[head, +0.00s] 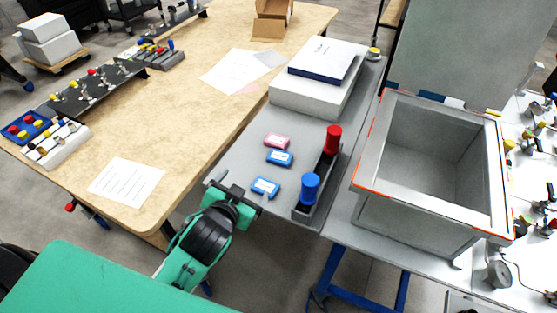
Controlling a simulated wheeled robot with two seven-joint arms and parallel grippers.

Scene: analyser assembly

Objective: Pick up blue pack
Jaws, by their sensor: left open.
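Two small blue packs with white labels lie flat on the grey table: one blue pack (265,187) is nearer, the other blue pack (280,157) is just behind it. A pink pack (276,141) lies behind both. My left gripper (238,193) is open and empty at the table's left edge, just left of the nearer blue pack and apart from it in the picture. How high it is above the table is hard to tell. My right gripper is not in view.
A dark tray (299,211) with a blue cylinder (310,187) and a red cylinder (333,139) stands right of the packs. Behind are a white box (308,97) and a dark-edged box (322,60). A large open grey bin (370,140) stands right. A wooden table (200,130) is left.

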